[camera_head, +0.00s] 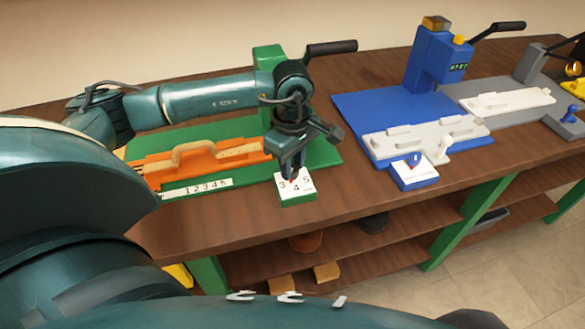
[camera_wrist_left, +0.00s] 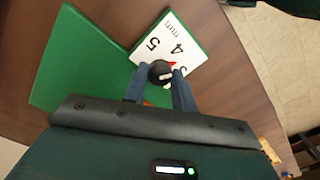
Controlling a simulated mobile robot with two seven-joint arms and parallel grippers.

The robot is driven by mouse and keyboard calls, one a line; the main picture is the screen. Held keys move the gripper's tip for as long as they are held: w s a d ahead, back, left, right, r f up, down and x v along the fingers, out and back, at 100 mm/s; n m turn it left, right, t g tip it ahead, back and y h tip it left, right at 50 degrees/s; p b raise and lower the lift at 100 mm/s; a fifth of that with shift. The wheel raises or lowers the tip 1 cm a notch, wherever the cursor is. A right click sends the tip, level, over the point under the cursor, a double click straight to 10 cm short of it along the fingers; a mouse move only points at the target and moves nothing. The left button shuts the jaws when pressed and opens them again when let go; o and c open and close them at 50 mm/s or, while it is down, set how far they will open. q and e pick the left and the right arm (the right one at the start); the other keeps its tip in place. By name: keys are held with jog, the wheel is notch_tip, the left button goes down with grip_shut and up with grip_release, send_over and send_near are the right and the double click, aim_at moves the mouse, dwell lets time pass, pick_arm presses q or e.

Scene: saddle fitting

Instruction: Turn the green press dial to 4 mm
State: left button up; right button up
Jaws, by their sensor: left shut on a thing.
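The green press dial block (camera_head: 297,196) sits at the front edge of the green press base, its white face marked 3, 4 and 5. My left gripper (camera_head: 293,172) is over it, pointing down. In the left wrist view, the fingers (camera_wrist_left: 160,88) are shut on the dark round dial knob (camera_wrist_left: 159,70). The white scale plate (camera_wrist_left: 165,50) shows 5, 4, a partly covered 3 and "mm". A red mark shows beside the knob, near the 3 and 4; its exact reading is unclear. My right gripper is not in view.
An orange fixture (camera_head: 195,163) lies on the green base, with a number strip (camera_head: 195,188) before it. The green press's black lever (camera_head: 330,48) is behind my arm. A blue press (camera_head: 440,60) with its own dial block (camera_head: 414,175) stands to the right. Bare wood separates the stations.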

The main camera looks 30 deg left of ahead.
pick_arm(q)
jog(key=n+b, duration=0.1)
jog(key=n, duration=0.2)
jog(key=shift+b, duration=0.3)
jog(key=shift+n, duration=0.8)
jog(key=shift+n+b, duration=0.3)
jog(key=shift+b, duration=0.1)
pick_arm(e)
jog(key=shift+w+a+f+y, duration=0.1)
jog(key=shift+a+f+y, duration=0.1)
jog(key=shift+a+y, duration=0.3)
pick_arm(q)
jog(key=shift+n, duration=0.3)
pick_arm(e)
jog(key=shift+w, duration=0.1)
pick_arm(q)
jog(key=o, duration=1)
jog(key=shift+r, duration=0.1)
